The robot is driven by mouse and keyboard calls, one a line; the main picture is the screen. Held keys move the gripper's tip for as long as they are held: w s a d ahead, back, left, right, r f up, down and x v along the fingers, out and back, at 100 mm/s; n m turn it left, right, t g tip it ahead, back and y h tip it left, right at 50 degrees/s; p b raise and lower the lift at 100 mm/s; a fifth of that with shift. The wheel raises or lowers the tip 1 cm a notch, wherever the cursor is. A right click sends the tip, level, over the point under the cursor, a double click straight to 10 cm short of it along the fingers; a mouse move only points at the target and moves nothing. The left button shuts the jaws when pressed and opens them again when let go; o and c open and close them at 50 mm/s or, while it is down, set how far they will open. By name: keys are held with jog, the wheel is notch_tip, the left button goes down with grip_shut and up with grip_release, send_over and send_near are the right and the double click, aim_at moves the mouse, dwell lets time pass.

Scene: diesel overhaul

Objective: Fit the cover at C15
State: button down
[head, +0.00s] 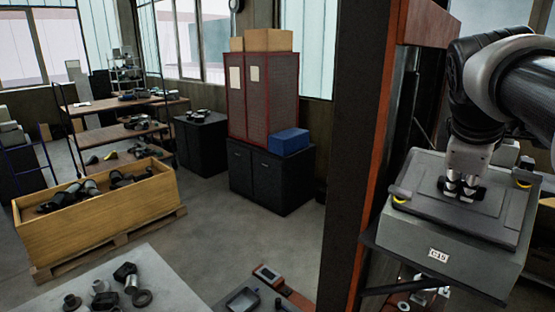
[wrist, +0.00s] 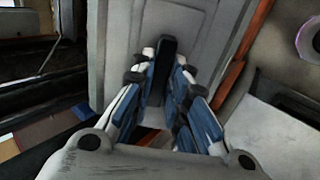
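A grey box (head: 440,240) with a white label reading C15 (head: 438,255) stands at the right of the head view. The cover (head: 415,200), a dark grey plate with a raised middle, lies flat over its top. I cannot tell whether the cover sits fully down. My gripper (head: 462,188) points down at the cover's middle. In the wrist view its fingers (wrist: 166,68) close against both sides of the cover's dark handle (wrist: 167,52). My arm hides part of the far side.
A red-and-black post (head: 365,150) stands just left of the box. A support frame (head: 400,285) and small parts show below it. A light table with loose parts (head: 130,285) and a wooden crate (head: 95,220) are farther left, with open floor beyond.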

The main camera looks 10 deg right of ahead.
jog(key=c, duration=1.5)
grip_release()
jog(key=v, duration=1.2)
